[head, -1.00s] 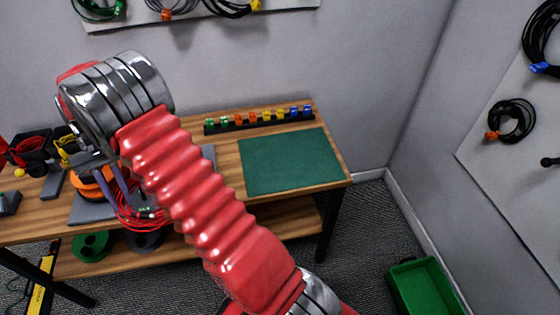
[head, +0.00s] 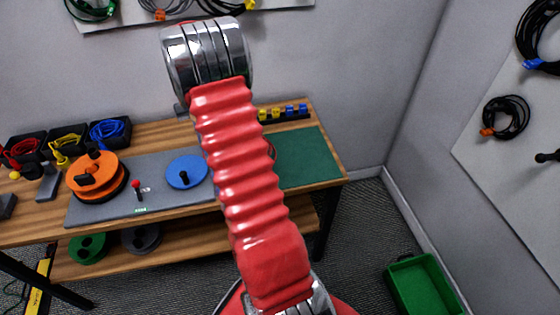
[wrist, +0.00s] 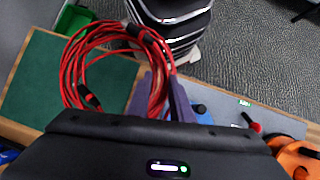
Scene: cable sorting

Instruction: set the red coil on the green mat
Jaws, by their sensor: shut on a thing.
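The red coil (wrist: 72,62) is a loop of red cable with black ties, held between the purple fingers of my gripper (wrist: 160,98) in the wrist view. My gripper is shut on one side of the loop. The loop hangs out to the left, across part of the green mat (wrist: 30,92) in that view; I cannot tell the height between them. In the head view the green mat (head: 314,162) lies flat on the right end of the bench. There my arm hides my gripper and nearly all of the coil; only a thin red edge shows beside the arm.
A grey mat (head: 150,210) on the bench holds an orange reel (head: 98,172) and a blue reel (head: 186,172). Black bins with coloured cables stand at the back left. A rack of coloured connectors (head: 285,113) runs behind the green mat. A green crate (head: 425,287) is on the floor.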

